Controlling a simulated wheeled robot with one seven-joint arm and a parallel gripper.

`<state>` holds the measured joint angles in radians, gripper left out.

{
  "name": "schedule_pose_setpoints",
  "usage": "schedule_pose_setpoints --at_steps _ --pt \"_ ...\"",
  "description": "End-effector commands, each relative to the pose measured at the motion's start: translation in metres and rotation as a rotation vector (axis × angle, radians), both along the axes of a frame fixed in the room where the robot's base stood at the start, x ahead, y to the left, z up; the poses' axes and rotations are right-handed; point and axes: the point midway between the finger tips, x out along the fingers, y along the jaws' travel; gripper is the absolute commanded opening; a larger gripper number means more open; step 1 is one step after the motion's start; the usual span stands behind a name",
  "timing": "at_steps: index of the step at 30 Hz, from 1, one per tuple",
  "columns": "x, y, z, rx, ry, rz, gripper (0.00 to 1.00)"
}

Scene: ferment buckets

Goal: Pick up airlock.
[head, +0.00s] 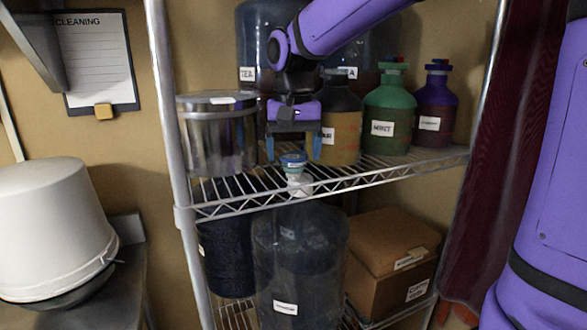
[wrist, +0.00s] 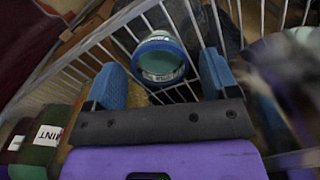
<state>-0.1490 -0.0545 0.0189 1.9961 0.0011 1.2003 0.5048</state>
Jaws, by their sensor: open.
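The airlock (head: 297,183) is a small whitish piece with a blue-rimmed top, upright near the front edge of the upper wire shelf. I cannot tell whether it rests on the shelf or on the large vessel below. My gripper (head: 293,148) points down just above it, with its two blue fingers open and apart. In the wrist view, the airlock's round blue rim and greenish top (wrist: 160,60) show between and just beyond the open fingers (wrist: 161,82). Neither finger clearly touches it. Its lower part is hidden in the wrist view.
A metal pot (head: 217,140) stands left of my gripper on the wire shelf (head: 345,185). A brown bottle (head: 343,145) stands close on the right, then a green bottle (head: 388,110) and a purple one (head: 436,105). A large dark vessel (head: 300,265) and a cardboard box (head: 390,245) are below.

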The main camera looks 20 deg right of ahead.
Motion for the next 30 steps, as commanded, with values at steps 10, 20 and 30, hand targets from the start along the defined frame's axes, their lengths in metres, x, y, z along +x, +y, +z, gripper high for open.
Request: schedule_pose_setpoints --at_steps 10,20,30 --pt "0.000 0.000 -0.026 0.000 0.000 0.000 0.80" --pt "0.000 0.000 -0.026 0.000 0.000 0.001 0.36" --pt "0.000 0.000 -0.025 0.000 -0.001 0.001 0.28"
